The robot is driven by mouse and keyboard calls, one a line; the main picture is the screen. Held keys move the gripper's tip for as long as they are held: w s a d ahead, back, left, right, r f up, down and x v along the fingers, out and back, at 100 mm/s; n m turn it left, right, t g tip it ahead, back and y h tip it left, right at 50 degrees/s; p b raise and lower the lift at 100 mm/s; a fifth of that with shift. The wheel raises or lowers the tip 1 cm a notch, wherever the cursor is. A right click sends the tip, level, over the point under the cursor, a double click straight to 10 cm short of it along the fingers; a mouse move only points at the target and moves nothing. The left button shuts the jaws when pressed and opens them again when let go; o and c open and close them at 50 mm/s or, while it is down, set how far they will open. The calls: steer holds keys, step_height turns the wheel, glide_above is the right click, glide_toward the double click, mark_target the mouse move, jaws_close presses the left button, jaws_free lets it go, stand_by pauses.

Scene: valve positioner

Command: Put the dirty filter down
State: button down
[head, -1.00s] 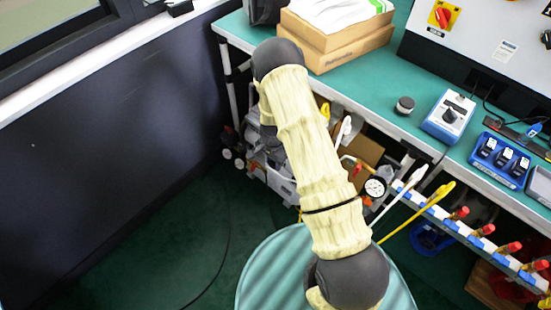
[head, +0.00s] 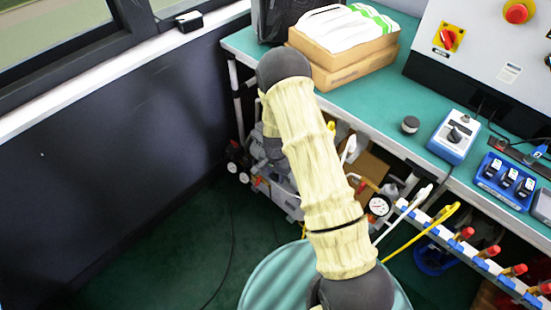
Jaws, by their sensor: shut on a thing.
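My gripper is not in view. My arm, in a pale cloth sleeve with dark joints, runs from the bottom of the head view up to a dark joint near the bench's left end. The rest of the arm drops behind this sleeve and is mostly hidden. I cannot make out the dirty filter in my grip. A small dark cylinder with a grey band (head: 410,125) stands upright on the green bench (head: 365,98), near its front edge. I cannot tell whether it is a filter.
Cardboard boxes (head: 350,70) with a white and green bag (head: 345,28) lie at the back of the bench. A blue-grey dial box (head: 454,136) and a blue rack (head: 504,180) stand to the right. Below are a pressure gauge (head: 379,206) and red-handled valves (head: 491,252). Bare bench surrounds the small cylinder.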

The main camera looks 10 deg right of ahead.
steer(key=d+r+n, duration=0.4)
steer(key=r+n, duration=0.4)
steer(key=r, duration=0.5)
steer(key=shift+s+d+n, duration=0.15)
steer(key=shift+s+n, duration=0.15)
steer(key=shift+n, duration=0.1)
